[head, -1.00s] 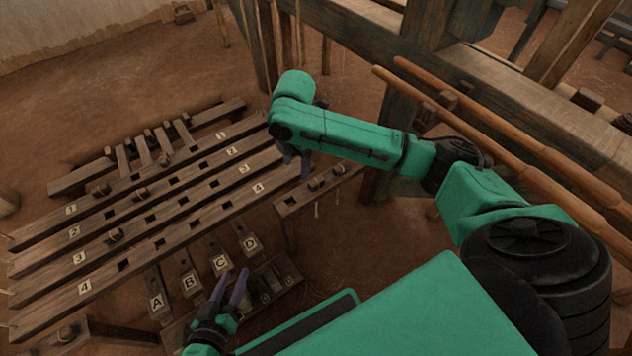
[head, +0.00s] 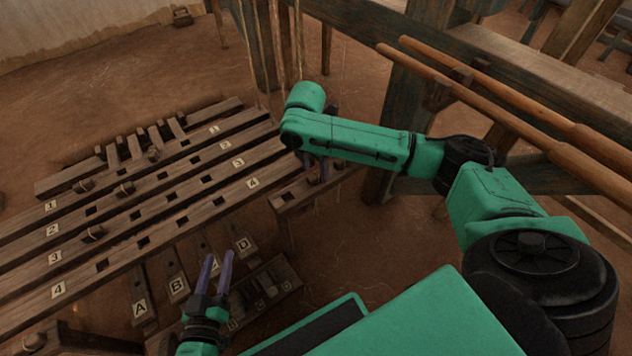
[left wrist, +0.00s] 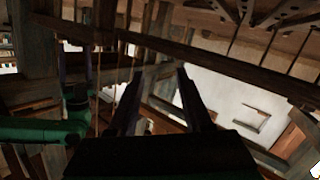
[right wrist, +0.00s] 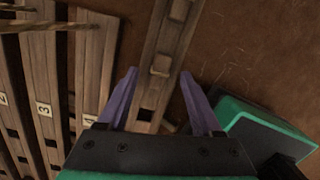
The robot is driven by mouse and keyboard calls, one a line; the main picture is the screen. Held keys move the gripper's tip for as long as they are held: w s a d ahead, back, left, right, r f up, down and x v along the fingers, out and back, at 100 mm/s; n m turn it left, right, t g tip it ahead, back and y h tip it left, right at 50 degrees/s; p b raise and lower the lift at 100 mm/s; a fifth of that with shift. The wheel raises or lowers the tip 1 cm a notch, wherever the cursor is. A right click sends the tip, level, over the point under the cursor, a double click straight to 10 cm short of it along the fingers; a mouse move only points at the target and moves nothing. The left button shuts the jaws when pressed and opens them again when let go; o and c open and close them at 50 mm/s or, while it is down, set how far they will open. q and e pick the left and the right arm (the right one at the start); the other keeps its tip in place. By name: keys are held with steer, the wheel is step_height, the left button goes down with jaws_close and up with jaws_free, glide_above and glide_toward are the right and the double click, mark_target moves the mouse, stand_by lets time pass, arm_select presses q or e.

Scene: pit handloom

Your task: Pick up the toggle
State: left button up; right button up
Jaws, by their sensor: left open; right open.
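A small wooden toggle (right wrist: 160,66) sits on a short wooden bar (right wrist: 170,38) in the right wrist view, between the fingertips of my right gripper (right wrist: 158,74) as seen in that picture. The gripper is open, and I cannot tell how far above the toggle it is. A second small wooden piece (right wrist: 180,10) is further along the same bar. In the head view my right gripper (head: 315,168) hangs over this bar and partly hides its pieces. My left gripper (head: 217,256) is open and empty near the plates marked C and D.
Long slotted bars (head: 130,210) numbered 1 to 4 lie to the left, with several small wooden pieces on them. Lettered pedals (head: 140,306) lie in front. Thin cords (head: 277,45) hang near my right arm. Round wooden poles (head: 480,90) and a heavy beam stand at the right.

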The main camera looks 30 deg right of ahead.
steer(key=shift+d+f+b, duration=0.1)
steer(key=shift+f+b, duration=0.4)
steer(key=shift+f, duration=0.4)
arm_select(q)
steer(key=w+r+t, duration=0.3)
steer(key=w+r, duration=0.3)
steer(key=r, duration=0.5)
steer(key=shift+a+r+m+t+h, duration=0.3)
steer(key=shift+a+t, duration=0.05)
steer(key=shift+t, duration=0.05)
arm_select(e)
jaws_close()
